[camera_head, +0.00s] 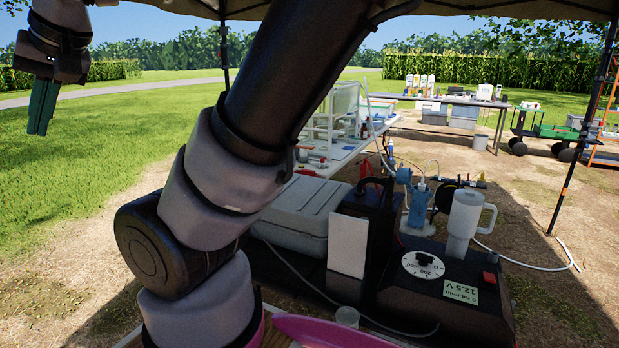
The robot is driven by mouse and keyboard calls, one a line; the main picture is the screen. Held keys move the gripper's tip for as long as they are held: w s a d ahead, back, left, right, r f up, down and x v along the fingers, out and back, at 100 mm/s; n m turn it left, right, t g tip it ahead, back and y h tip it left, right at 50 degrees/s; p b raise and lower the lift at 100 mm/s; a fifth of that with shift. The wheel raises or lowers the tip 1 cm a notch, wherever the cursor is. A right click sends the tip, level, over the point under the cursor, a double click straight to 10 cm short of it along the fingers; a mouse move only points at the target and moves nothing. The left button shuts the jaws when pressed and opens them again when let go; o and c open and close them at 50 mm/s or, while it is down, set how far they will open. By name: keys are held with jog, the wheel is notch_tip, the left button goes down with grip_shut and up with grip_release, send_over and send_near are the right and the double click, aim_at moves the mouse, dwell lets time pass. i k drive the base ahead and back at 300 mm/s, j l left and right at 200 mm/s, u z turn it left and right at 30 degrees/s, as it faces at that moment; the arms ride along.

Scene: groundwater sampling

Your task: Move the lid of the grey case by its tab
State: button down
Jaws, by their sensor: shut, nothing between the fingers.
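The grey case (300,208) sits low in the middle, just right of my arm. Its ribbed lid looks closed. My arm hides its left end, and a black box stands in front of its right end. I cannot make out the tab. My gripper (41,108) is at the upper left, far from the case, pointing down over the grass. Its green fingers are together with nothing between them.
A black box with a white panel (347,247), a dark control box with a dial (445,290) and a white mug (468,222) crowd the right of the case. A pink object (330,330) lies in front. Tubing runs nearby. The left side is open grass.

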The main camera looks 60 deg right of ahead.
aim_at(304, 203)
jog(key=i+z, duration=0.3)
jog(key=z, duration=0.2)
jog(key=i+j+z, duration=0.25)
jog(key=z, duration=0.25)
jog(key=i+j+z, duration=0.25)
jog(key=z, duration=0.25)
jog(key=i+j+z, duration=0.2)
jog(key=j+z, duration=0.3)
jog(key=i+j+z, duration=0.1)
jog(key=j+z, duration=0.2)
jog(key=z, duration=0.2)
